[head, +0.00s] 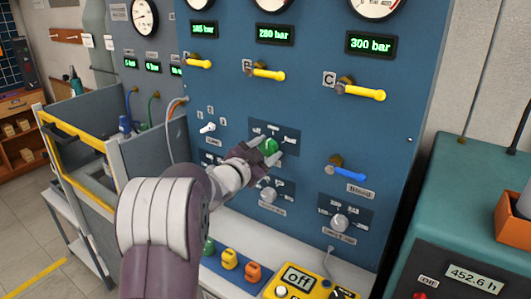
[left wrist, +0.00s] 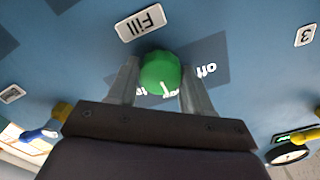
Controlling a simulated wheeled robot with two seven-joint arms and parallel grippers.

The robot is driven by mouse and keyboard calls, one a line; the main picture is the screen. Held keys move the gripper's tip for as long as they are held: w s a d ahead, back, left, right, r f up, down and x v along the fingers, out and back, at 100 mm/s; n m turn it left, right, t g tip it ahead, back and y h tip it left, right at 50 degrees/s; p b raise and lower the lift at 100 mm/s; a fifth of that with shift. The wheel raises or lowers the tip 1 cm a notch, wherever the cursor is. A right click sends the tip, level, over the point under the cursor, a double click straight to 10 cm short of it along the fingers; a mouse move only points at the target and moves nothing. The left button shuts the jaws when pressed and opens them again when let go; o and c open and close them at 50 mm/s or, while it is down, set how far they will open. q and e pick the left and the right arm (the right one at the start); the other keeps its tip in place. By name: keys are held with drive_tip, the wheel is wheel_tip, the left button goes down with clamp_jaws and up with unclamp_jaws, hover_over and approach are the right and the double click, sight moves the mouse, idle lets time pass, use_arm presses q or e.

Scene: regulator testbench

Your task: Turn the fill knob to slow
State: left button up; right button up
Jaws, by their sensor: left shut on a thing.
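The fill knob is a round green knob (head: 271,146) on a dark label plate in the blue panel. In the left wrist view the green knob (left wrist: 160,70) sits between my two fingers, below a white "Fill" label (left wrist: 140,23). Its white pointer mark points toward the bottom of that view. The "off" mark (left wrist: 209,71) shows to its right; other marks are partly hidden by my fingers. My left gripper (head: 267,154) is shut on the knob, a finger on each side. My right gripper is not in view.
Two grey knobs (head: 268,194) (head: 340,221) sit lower on the panel. A blue bleed lever (head: 347,173) is to the right, and yellow levers (head: 266,73) are above. A yellow box (head: 298,281) stands on the ledge below. A teal cabinet (head: 470,190) is at right.

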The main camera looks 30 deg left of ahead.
use_arm(q)
drive_tip(key=o, duration=1)
drive_tip(key=shift+o, duration=0.2)
drive_tip(key=shift+s, duration=0.1)
drive_tip(key=s+a, duration=0.1)
drive_tip(key=s, duration=1.1)
drive_tip(key=shift+s+b, duration=0.25)
drive_tip(key=shift+b, duration=0.05)
